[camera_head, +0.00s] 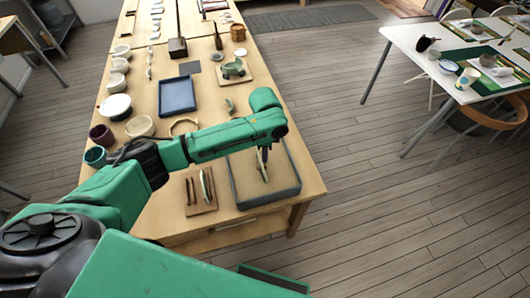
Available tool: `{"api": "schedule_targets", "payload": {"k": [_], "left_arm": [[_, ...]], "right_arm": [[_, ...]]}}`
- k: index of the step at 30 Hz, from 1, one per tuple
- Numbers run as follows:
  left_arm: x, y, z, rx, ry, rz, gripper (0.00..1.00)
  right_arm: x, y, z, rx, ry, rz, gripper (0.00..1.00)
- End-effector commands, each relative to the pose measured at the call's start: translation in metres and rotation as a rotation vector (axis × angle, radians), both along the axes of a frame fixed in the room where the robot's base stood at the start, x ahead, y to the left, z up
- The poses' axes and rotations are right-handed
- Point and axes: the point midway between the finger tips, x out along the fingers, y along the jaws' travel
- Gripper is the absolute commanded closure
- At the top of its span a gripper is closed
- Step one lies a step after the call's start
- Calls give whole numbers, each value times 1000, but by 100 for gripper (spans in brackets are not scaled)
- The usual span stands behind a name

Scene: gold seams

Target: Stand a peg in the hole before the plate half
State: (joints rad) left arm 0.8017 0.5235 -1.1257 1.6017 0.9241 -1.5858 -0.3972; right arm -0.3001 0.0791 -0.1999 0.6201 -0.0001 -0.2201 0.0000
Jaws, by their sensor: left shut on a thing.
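My left arm reaches in from the left over the near end of the long table. My left gripper (264,155) points down over a grey-rimmed tray (291,178) with a tan bed. It is shut; its fingers hide most of what they hold, which seems to be a thin peg. A slim pale piece (263,173), apparently a plate half seen nearly edge-on, shows at the fingertips in the tray; I cannot tell whether they touch. A small brown board (200,208) left of the tray bears brown sticks (190,190) and a pale upright piece (204,185). No hole can be made out. My right gripper is not in view.
A blue tray (177,95), a dark box (178,48) and a board with a green piece (233,70) lie farther back. Bowls and cups (115,107) line the left edge. The table's right edge is close beside the grey-rimmed tray. A white table (400,45) stands apart at right.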

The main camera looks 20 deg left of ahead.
Motion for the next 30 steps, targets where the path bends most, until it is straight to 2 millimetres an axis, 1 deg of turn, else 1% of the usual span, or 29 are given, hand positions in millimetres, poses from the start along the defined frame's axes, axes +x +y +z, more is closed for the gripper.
{"api": "schedule_targets", "payload": {"k": [7, 16, 26, 30], "left_arm": [[0, 0, -1, 1, 0, 0, 100], [0, 1, -6, 1, 0, 0, 100], [0, 1, -6, 1, 0, 0, 100], [0, 0, -5, 0, 1, 0, 100]], "right_arm": [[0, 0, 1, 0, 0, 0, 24], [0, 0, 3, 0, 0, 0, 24], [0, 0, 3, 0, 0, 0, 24], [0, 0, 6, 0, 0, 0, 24]]}}
